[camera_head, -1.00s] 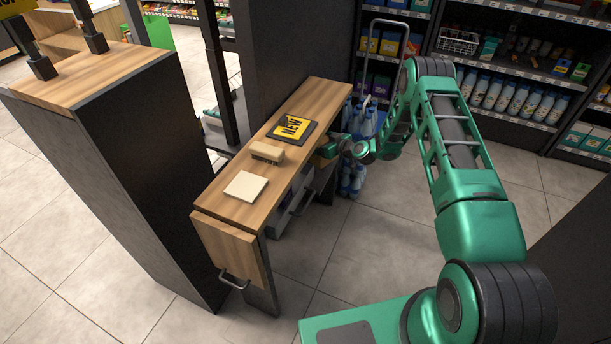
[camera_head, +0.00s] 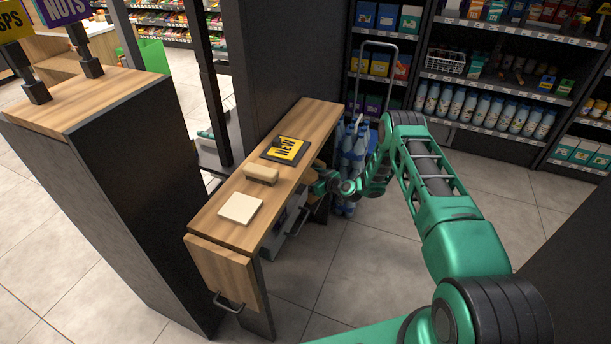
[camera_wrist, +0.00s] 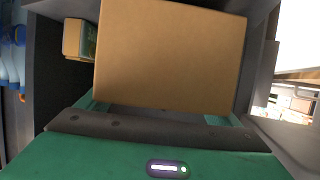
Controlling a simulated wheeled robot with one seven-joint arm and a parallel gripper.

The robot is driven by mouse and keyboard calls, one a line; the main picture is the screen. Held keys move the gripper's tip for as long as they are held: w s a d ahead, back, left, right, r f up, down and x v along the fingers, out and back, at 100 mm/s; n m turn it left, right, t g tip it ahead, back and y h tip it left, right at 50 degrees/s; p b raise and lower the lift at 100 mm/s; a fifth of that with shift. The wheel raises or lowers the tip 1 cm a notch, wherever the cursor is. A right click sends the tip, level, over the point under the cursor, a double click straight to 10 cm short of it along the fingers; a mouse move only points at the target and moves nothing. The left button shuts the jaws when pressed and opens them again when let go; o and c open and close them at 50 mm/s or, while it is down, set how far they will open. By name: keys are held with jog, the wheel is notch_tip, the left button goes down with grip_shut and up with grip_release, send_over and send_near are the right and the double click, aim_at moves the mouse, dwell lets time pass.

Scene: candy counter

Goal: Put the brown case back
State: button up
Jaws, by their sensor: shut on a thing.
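The brown case (camera_wrist: 170,52) is a plain tan box that fills the upper middle of the wrist view. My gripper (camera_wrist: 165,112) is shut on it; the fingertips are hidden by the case. In the head view my gripper (camera_head: 322,188) is low at the right side of the wooden counter (camera_head: 226,226), beside the open shelf space under its top. The case cannot be clearly made out there, as the counter edge and my arm cover that spot.
On the counter top are a black and yellow NEW sign (camera_head: 286,149), a wooden brush (camera_head: 261,174) and a cream square (camera_head: 240,208). Bottles (camera_head: 352,150) on a trolley stand close behind my gripper. A small tan box with a green label (camera_wrist: 77,38) is left of the case.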

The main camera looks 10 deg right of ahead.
jog(key=shift+f, duration=0.65)
jog(key=shift+f, duration=0.1)
jog(key=o, duration=1.9)
jog(key=shift+f, duration=0.1)
